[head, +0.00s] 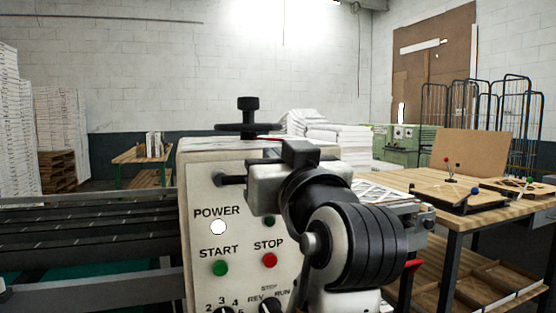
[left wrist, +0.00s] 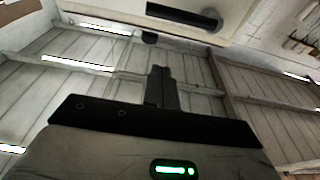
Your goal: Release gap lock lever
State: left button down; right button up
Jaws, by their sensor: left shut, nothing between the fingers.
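A pale machine panel (head: 203,190) fills the middle of the head view. It carries a white POWER lamp (head: 218,227), a green START button (head: 220,268) and a red STOP button (head: 270,260). My left gripper (head: 231,180) is in front of its upper part, fingers to the left, shut and empty. The left wrist view shows its dark fingers (left wrist: 162,88) together, with nothing between them. My right gripper does not show.
A black handwheel (head: 247,127) stands on top of the machine. Dark feed belts (head: 90,225) run at the left. A wooden workbench (head: 510,215) stands at the right.

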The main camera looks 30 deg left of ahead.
pick_arm(q)
jog(key=w+a+f+p, duration=0.2)
jog(key=w+a, duration=0.2)
jog(key=shift+a+f, duration=0.3)
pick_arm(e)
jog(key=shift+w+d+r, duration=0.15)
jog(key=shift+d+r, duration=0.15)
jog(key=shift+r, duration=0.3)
pick_arm(q)
jog(key=shift+f, duration=0.1)
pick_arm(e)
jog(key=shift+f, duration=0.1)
